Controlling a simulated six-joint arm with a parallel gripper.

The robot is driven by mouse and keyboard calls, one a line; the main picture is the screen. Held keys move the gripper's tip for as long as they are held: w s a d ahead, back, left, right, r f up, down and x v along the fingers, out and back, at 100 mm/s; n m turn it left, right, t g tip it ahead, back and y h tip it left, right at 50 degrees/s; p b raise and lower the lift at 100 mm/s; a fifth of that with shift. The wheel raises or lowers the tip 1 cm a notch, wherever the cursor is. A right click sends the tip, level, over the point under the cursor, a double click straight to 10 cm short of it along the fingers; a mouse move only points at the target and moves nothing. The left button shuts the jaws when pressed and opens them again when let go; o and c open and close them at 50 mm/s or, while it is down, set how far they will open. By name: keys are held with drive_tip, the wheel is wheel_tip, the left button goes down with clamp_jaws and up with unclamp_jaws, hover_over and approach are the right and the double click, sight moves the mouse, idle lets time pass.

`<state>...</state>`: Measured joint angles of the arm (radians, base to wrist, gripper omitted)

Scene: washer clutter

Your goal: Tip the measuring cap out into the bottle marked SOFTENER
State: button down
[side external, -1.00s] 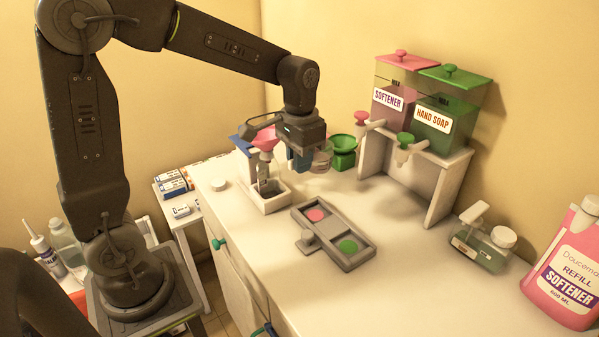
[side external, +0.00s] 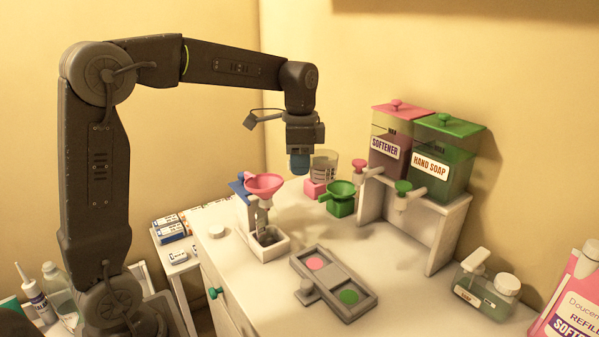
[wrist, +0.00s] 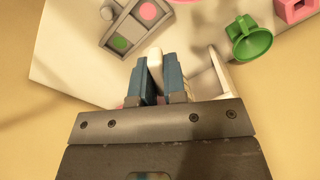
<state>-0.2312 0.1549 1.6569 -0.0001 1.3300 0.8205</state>
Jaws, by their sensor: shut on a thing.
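The measuring cap (side external: 325,163) is a clear cup with dark markings. It looks upright in the side view, above the counter; its contents cannot be made out. My gripper (side external: 300,164) is shut on its pale handle (wrist: 155,68), which sits between the blue fingers in the wrist view. A tank marked SOFTENER (side external: 389,152) with a pink lid stands on the raised white shelf. A pink refill bottle also marked SOFTENER (side external: 572,305) is cut off at the right edge. A pink funnel (side external: 264,184) stands left of my gripper, above a white holder.
A pink block (side external: 314,190) and a green funnel (side external: 340,190) stand near the cap. The green HAND SOAP tank (side external: 444,165) adjoins the softener tank. A grey tray (side external: 335,290) with pink and green discs lies in front. A soap bottle (side external: 485,288) stands right.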

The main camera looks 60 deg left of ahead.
drive_tip(key=w+a+f+m, duration=0.1)
drive_tip(key=w+a+m, duration=0.2)
drive_tip(key=a+m, duration=0.65)
drive_tip(key=w+a+m, duration=0.3)
drive_tip(key=a+m, duration=0.5)
drive_tip(key=m, duration=0.3)
drive_tip(key=shift+s+a+f, duration=0.1)
drive_tip(key=shift+f, duration=1.1)
drive_tip(key=shift+s+a+f, duration=0.1)
drive_tip(key=shift+f, duration=1.05)
drive_tip(key=shift+r, duration=0.25)
